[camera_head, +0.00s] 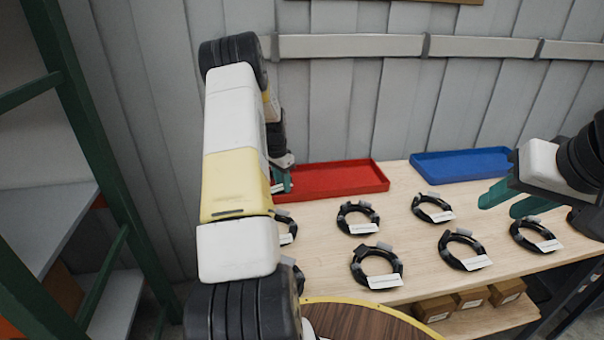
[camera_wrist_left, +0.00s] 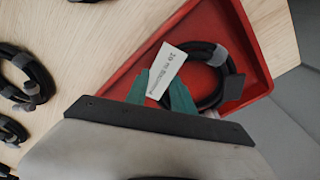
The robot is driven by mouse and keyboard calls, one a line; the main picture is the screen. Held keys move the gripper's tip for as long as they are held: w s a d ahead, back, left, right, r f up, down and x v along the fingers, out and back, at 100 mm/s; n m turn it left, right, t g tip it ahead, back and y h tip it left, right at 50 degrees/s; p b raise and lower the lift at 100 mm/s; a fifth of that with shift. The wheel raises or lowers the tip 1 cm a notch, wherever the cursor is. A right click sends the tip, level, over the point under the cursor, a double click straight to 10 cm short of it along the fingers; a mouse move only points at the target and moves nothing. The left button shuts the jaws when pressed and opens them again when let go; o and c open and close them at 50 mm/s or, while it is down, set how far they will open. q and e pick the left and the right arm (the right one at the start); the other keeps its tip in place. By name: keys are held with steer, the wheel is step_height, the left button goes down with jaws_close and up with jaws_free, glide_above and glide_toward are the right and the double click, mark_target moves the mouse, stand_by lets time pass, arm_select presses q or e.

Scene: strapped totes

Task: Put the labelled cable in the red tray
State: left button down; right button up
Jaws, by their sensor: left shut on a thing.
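The red tray (camera_head: 335,181) lies at the back left of the wooden table; it fills much of the left wrist view (camera_wrist_left: 203,24). My left gripper (camera_head: 283,180) reaches the tray's left end, largely hidden behind my arm in the head view. In the left wrist view, its teal fingers (camera_wrist_left: 158,92) are shut on a black coiled cable (camera_wrist_left: 209,98) with a white printed label. The cable is over the tray; whether it touches the floor I cannot tell. My right gripper (camera_head: 507,202) is open and empty above the table's right side.
Several other tagged black cable coils, including one at front centre (camera_head: 377,267), lie in rows on the table (camera_head: 408,234). A blue tray (camera_head: 462,165) stands at the back right. Small cardboard boxes (camera_head: 470,298) sit on a shelf below. A green-framed rack (camera_head: 88,150) stands left.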

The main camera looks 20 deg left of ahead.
arm_select(q)
steer(key=shift+f, duration=0.15)
steer(key=shift+f, duration=0.25)
steer(key=c, duration=1.1)
jaws_free()
